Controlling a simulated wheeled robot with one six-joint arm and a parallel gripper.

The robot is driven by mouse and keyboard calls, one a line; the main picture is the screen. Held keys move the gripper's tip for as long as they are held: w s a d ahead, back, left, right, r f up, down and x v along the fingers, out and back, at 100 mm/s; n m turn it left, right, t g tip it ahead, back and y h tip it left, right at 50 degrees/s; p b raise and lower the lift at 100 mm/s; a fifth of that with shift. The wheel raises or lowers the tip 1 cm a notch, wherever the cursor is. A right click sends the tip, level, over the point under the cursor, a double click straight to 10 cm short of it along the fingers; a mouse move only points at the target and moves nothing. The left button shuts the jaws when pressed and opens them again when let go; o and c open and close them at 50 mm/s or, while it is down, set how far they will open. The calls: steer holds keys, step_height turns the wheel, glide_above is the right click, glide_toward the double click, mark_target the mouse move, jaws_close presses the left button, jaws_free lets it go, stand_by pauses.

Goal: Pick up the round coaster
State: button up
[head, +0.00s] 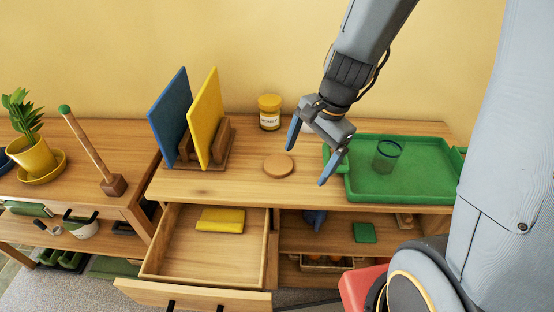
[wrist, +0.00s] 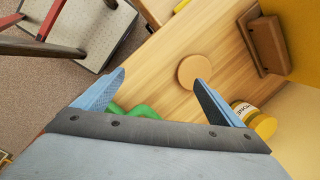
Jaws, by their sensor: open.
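The round coaster (head: 278,165) is a flat tan wooden disc lying on the wooden cabinet top, between the board rack and the green tray. It also shows in the wrist view (wrist: 194,71), just beyond the tip of the right finger. My gripper (head: 309,160) has blue fingers spread wide with nothing between them. It hangs above the cabinet top, to the right of the coaster and apart from it. In the wrist view my gripper (wrist: 158,82) also looks open and empty.
A honey jar (head: 269,113) stands behind the coaster. A green tray (head: 400,192) holding a glass (head: 387,155) is at the right. A rack (head: 222,150) with a blue board (head: 170,115) and a yellow board (head: 206,118) stands left. An open drawer (head: 190,255) juts out in front.

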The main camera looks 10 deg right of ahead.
mark_target(280, 164)
steer(key=w+m, duration=0.2)
steer(key=m, duration=0.1)
steer(key=w+a+m+y+p, duration=0.1)
steer(key=w+m, duration=0.1)
steer(key=m, duration=0.2)
steer(key=w+a+f+m+t, duration=0.1)
steer(key=w+m, duration=0.1)
steer(key=m, duration=0.1)
steer(key=shift+w+a+m+y, duration=0.2)
steer(key=shift+a+m+y, duration=0.05)
steer(key=shift+m+y, duration=0.05)
steer(key=shift+w+a+f+m, duration=0.15)
steer(key=shift+w+f+m, duration=0.05)
steer(key=shift+w+m, duration=0.1)
steer(key=shift+x, duration=1.25)
steer(key=shift+d+x, duration=0.2)
steer(key=shift+x, duration=1.05)
steer(key=shift+d+x, duration=0.2)
steer(key=shift+x, duration=1.05)
steer(key=shift+w+f, duration=0.1)
steer(key=shift+w, duration=0.05)
steer(key=shift+c, duration=0.5)
steer(key=c, duration=1)
